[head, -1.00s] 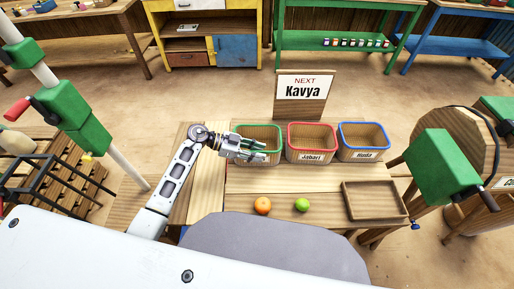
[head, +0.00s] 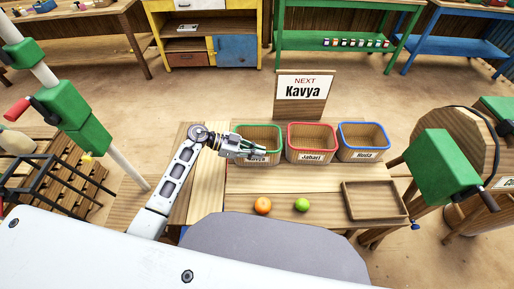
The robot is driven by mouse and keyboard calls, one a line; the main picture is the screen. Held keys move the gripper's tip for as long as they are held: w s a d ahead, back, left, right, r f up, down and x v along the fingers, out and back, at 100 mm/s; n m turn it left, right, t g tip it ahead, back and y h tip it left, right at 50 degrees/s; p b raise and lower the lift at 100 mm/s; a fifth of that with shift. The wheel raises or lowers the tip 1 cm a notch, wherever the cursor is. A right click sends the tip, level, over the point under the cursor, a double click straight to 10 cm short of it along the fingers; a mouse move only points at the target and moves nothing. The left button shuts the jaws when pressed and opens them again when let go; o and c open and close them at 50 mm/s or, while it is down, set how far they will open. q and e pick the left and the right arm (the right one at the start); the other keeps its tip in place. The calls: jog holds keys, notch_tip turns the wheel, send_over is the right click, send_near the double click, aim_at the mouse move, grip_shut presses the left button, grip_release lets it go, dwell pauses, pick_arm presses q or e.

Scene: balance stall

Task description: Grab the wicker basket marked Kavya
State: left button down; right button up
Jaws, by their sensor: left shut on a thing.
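Three wicker baskets stand in a row at the back of the wooden table. The left one is the green-rimmed basket (head: 262,133); its label is partly hidden by my gripper, and the part that shows seems to read Kavya. My left gripper (head: 262,149) is at its front wall, with its fingers closed together on the basket at the label. The red-rimmed basket (head: 311,136) in the middle is marked Jabari. The blue-rimmed basket (head: 363,137) on the right is marked Huda. My right gripper is not in view.
A sign (head: 302,88) behind the baskets reads NEXT Kavya. An orange (head: 263,205) and a green fruit (head: 302,205) lie near the table's front edge. An empty wooden tray (head: 375,214) lies at the right. The table's middle is clear.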

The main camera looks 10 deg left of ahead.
pick_arm(q)
jog(key=shift+r, duration=0.15)
jog(key=shift+r, duration=0.75)
notch_tip(320, 180, up, 2)
jog(key=shift+r, duration=0.1)
jog(key=s+a, duration=0.3)
jog(key=a, duration=1.4)
jog(key=shift+a+f, duration=0.2)
jog(key=shift+a, duration=0.2)
